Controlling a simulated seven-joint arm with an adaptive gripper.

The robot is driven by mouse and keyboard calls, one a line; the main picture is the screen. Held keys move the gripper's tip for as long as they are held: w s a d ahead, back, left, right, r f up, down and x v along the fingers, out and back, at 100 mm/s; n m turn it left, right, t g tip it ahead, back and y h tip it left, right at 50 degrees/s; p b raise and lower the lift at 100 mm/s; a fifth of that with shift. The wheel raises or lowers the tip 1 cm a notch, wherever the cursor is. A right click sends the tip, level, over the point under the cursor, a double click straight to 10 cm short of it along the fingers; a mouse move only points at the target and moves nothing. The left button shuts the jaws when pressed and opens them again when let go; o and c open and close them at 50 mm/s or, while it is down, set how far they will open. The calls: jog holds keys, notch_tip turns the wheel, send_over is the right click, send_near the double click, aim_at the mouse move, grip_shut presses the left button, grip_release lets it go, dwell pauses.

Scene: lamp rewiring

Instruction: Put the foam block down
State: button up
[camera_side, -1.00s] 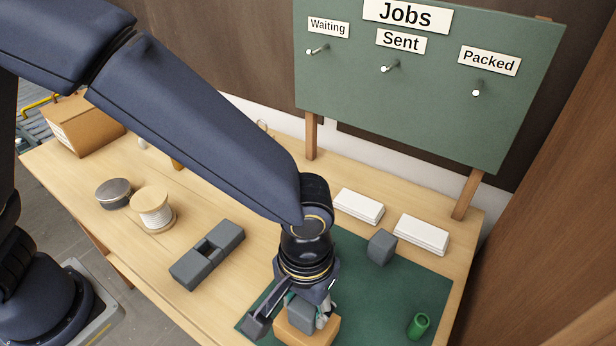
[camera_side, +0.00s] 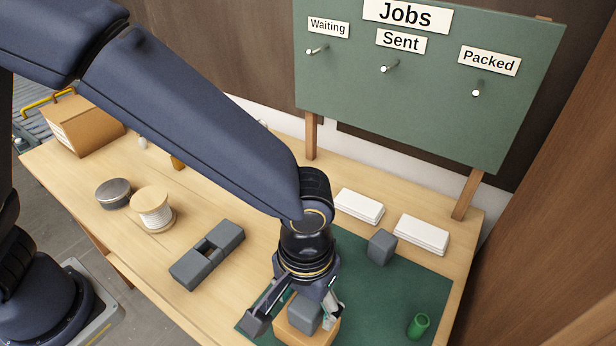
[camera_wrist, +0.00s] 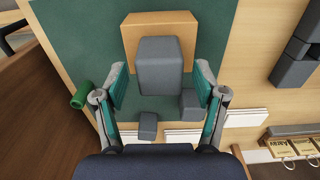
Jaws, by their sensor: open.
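A grey foam block (camera_side: 305,313) sits on top of a tan box (camera_side: 290,332) on the green mat (camera_side: 345,265). In the wrist view the block (camera_wrist: 160,68) is between my fingers, with the tan box (camera_wrist: 150,30) under it. My gripper (camera_side: 296,318) is open around the block. In the wrist view my gripper (camera_wrist: 160,92) has a finger on each side, with visible gaps to the block.
A green cylinder (camera_side: 418,326) is at the mat's right. A slotted grey holder (camera_side: 207,255) and a wire spool (camera_side: 153,209) lie left. The jobs board (camera_side: 425,80) stands behind.

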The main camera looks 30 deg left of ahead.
aim_at(306, 303)
notch_tip(306, 303, up, 11)
jog(key=w+a+r+t+h, duration=0.1)
jog(key=a+r, duration=0.2)
jog(key=a, duration=0.4)
jog(key=w+a+r+t, duration=0.1)
jog(key=w+a+r, duration=0.15)
jog(key=a, duration=0.45)
jog(key=s+a+r+t, duration=0.1)
jog(key=s+a, duration=0.2)
jog(key=a, duration=0.5)
jog(key=s+a+t+y, duration=0.1)
jog(key=s+a, duration=0.3)
jog(key=a, duration=0.4)
jog(key=shift+s+r+t, duration=0.25)
jog(key=shift+r+t, duration=0.1)
jog(key=shift+t, duration=0.45)
jog(key=shift+o, duration=0.2)
